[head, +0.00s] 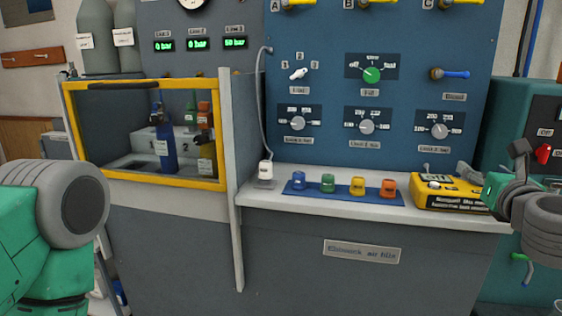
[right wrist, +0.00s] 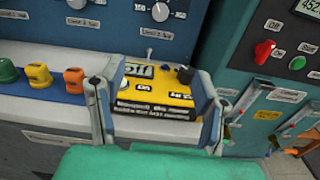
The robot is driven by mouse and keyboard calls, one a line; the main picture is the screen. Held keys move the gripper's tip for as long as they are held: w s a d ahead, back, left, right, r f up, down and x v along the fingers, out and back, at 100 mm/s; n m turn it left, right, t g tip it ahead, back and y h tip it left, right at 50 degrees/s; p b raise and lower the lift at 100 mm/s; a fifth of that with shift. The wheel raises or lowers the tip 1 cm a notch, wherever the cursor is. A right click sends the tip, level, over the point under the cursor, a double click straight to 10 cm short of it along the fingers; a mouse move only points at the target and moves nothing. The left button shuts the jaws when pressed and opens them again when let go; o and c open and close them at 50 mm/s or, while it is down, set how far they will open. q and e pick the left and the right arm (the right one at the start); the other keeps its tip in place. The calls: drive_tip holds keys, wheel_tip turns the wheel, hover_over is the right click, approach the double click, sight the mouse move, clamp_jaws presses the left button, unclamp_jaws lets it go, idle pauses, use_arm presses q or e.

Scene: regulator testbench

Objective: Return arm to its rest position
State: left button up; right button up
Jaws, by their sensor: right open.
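My right gripper (head: 507,176) is at the right edge of the head view, in front of the bench's right end. In the right wrist view the gripper (right wrist: 153,92) has its two fingers spread wide with nothing held between them. The yellow device (head: 447,193) lies beyond the fingers on the bench ledge; it also shows framed between them in the wrist view (right wrist: 150,105). Whether the fingers touch it cannot be told. My left arm (head: 75,205) enters at the left of the head view; its gripper is out of frame.
Blue, green, yellow and orange caps stand on a blue strip (head: 344,193) on the ledge. A yellow-framed cabinet (head: 145,179) holds bottles at left. A teal panel with a red switch (head: 544,154) stands at right. The blue panel (head: 330,100) carries knobs.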

drive_tip(key=s+a+f+n+g+y+p, duration=0.25)
drive_tip(key=a+f+n+y, duration=0.25)
drive_tip(key=a+f+n, duration=0.7)
drive_tip(key=s+a+f+n+g+y+p, duration=0.2)
drive_tip(key=s+a+f+n+g, duration=0.3)
drive_tip(key=s+a+f+n, duration=0.5)
drive_tip(key=s+d+f+n+g+p, duration=0.25)
drive_tip(key=s+f+n+g, duration=0.35)
drive_tip(key=s+f+n, duration=0.6)
drive_tip(key=s+d+n+g+h+p, duration=0.2)
drive_tip(key=s+d+n, duration=0.3)
drive_tip(key=s, duration=0.7)
drive_tip(key=shift+s+d+f+n+g+h+p, duration=0.2)
drive_tip(key=shift+d+n+g+h+p, duration=0.35)
drive_tip(key=shift+d, duration=0.55)
drive_tip(key=shift+w, duration=0.1)
